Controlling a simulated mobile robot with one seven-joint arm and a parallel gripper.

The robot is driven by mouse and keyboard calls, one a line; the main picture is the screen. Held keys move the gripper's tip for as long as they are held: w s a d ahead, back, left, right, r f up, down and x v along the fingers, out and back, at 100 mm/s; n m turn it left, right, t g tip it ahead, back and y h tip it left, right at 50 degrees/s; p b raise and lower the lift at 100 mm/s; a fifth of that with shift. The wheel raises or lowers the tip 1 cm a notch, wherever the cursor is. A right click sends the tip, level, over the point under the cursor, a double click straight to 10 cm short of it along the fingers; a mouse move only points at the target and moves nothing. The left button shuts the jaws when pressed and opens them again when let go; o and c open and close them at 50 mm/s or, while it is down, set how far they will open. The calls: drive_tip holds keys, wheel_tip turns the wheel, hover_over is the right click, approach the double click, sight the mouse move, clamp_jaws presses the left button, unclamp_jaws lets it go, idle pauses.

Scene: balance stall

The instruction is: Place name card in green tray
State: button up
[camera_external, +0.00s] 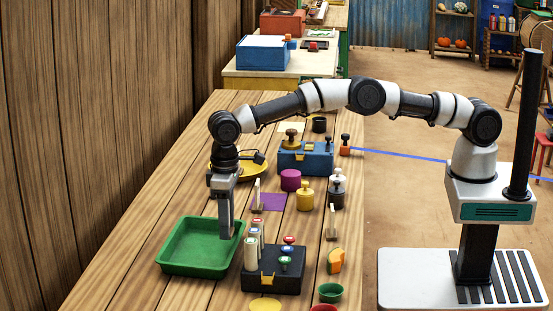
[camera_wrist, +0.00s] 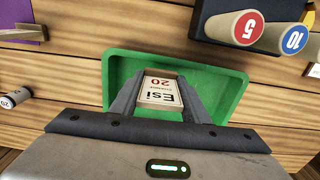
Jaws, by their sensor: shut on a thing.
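The green tray (camera_external: 185,246) lies on the wooden table at its left side. In the wrist view the tray (camera_wrist: 228,88) is below and around my fingers. My gripper (camera_external: 226,232) points down over the right part of the tray. The card shows between the fingers over the tray. I cannot tell its exact height above the tray floor. In the external view the card is not discernible.
A black block (camera_external: 262,282) with upright pale rolls (camera_external: 251,252) and coloured-top pegs stands right of the tray, close to my gripper. A yellow plate (camera_external: 219,173), a purple mat (camera_external: 270,202) and a blue box (camera_external: 306,160) are farther back. A wooden wall (camera_external: 95,120) is at left.

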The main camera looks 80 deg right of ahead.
drive_tip(key=shift+f, duration=1.55)
drive_tip(key=shift+f+b, duration=0.45)
drive_tip(key=shift+f, duration=0.2)
drive_tip(key=o, duration=1.1)
drive_tip(key=shift+c, duration=0.2)
drive_tip(key=shift+r, duration=0.1)
